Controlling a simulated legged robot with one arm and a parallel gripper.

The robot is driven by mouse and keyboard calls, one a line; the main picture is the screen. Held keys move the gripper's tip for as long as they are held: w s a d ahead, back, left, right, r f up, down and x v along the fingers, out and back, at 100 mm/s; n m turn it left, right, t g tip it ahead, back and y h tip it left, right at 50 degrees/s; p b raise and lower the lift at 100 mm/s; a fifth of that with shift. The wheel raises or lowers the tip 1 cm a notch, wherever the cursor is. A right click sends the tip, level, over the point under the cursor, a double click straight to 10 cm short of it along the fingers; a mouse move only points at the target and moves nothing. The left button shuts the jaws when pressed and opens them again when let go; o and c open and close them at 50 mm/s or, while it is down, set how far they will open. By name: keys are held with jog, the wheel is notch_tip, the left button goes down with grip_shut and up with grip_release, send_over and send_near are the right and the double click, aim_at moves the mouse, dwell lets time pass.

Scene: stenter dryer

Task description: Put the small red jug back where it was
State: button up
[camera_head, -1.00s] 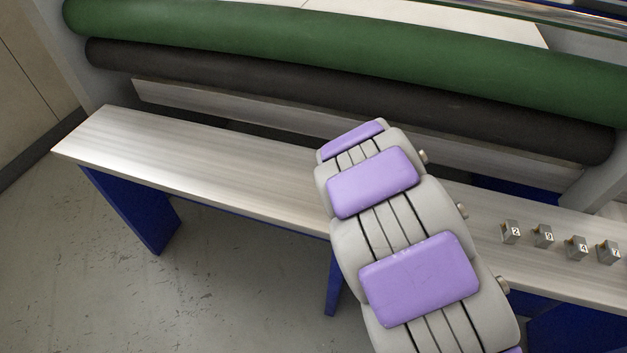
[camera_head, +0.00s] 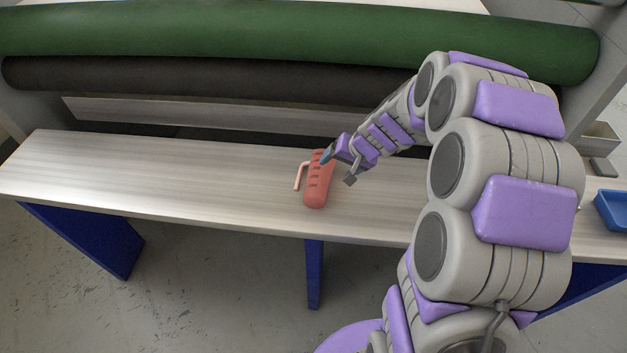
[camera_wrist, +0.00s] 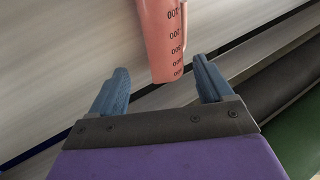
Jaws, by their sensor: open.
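The small red jug (camera_head: 317,185) is on the pale bench (camera_head: 160,185), close to its front edge. Its handle is on the left in the head view; I cannot surely tell whether it stands or lies. My gripper (camera_head: 338,168) is just right of the jug's far end, jaws open. In the wrist view the jug (camera_wrist: 162,38) shows dark volume marks, and its narrow end lies just beyond the gap between the open fingers (camera_wrist: 160,75). A gap shows between each finger and the jug. The jug's upper end is cut off by the wrist frame.
A green roller (camera_head: 250,30) and a dark roller (camera_head: 200,82) run behind the bench. A blue tray (camera_head: 613,209) and a pale container (camera_head: 601,140) are at the far right. The bench left of the jug is clear.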

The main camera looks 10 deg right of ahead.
aim_at(323, 175)
jog(key=x, duration=0.3)
jog(key=b+x, duration=0.1)
jog(key=x, duration=0.2)
jog(key=shift+a+f, duration=0.2)
jog(key=shift+a, duration=0.1)
jog(key=shift+w+a+f, duration=0.2)
jog(key=shift+a+f, duration=0.05)
jog(key=shift+f, duration=0.05)
jog(key=x, duration=0.1)
jog(key=b+x, duration=0.1)
jog(key=x, duration=0.1)
jog(key=b+x, duration=0.1)
jog(key=x, duration=0.1)
jog(key=shift+w+d, duration=0.15)
jog(key=shift+d, duration=0.15)
jog(key=shift+a, duration=0.1)
jog(key=shift+c, duration=0.4)
jog(key=c, duration=0.7)
jog(key=shift+r, duration=0.15)
